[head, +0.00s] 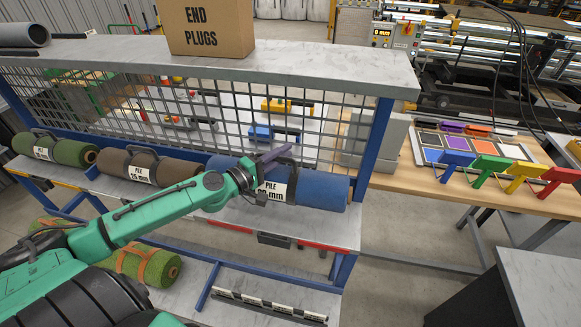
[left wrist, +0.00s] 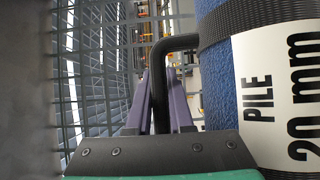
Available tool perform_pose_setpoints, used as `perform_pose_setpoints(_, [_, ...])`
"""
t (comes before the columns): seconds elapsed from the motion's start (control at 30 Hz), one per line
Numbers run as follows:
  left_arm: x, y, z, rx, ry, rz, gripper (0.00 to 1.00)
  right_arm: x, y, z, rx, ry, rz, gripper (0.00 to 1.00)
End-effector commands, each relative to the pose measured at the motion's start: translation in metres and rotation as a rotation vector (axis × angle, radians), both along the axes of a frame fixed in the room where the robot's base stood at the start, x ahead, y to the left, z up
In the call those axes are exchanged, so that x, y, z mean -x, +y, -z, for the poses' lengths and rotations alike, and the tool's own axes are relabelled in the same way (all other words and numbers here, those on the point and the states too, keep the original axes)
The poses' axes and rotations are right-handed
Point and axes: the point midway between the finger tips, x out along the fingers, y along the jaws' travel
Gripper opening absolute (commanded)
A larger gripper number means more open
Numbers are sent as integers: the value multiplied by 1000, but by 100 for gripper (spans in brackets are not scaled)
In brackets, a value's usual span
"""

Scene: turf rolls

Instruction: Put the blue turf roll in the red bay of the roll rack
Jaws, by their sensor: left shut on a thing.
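The blue turf roll (head: 320,190) lies level along the right end of the roll rack's upper shelf, over the part with the red front strip (head: 300,240), the red bay. I cannot tell whether it touches the shelf. Its white label reads "PILE 20 mm". My left gripper (head: 273,157) is at the top of the roll, shut on its black handle. In the left wrist view, the purple fingers (left wrist: 158,105) close around the black handle (left wrist: 180,42), beside the blue roll (left wrist: 218,85). My right gripper is not in view.
A brown roll (head: 150,165) lies just left of the blue one, and a green roll (head: 65,151) is farther left. Wire mesh (head: 330,130) stands behind the shelf. A cardboard box (head: 212,28) sits on the top board. A lower shelf holds a green-and-orange roll (head: 160,268).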

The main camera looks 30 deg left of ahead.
Motion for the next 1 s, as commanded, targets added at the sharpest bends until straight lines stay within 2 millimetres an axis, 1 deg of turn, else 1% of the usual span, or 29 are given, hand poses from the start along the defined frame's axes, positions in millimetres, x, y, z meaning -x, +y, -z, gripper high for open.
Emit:
perform_pose_setpoints(0.03, [-6,0,-5,-6,-10,-3,0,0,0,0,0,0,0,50])
perform_pose_setpoints(0.07, [-9,-1,-7,-1,-10,-4,0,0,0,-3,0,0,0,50])
perform_pose_setpoints(0.37, [-28,-8,-6,0,-9,-2,0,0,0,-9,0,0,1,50])
perform_pose_setpoints(0.4, [-29,-9,-2,-2,-8,-1,0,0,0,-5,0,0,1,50])
perform_pose_setpoints(0.43, [-28,-9,7,-2,-7,0,0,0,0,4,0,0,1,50])
perform_pose_setpoints(0.5, [-28,-9,14,-1,-6,0,0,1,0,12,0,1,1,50])
perform_pose_setpoints(0.6, [-28,-9,22,-1,-6,0,0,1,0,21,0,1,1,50])
perform_pose_setpoints(0.67, [-28,-9,23,-1,-6,0,0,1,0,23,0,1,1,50])
perform_pose_setpoints(0.73, [-28,-9,30,-1,-6,0,0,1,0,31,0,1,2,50])
perform_pose_setpoints(0.9, [-28,-9,61,-2,-6,0,0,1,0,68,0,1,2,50])
perform_pose_setpoints(1.0, [-28,-9,70,-2,-7,0,0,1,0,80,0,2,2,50])
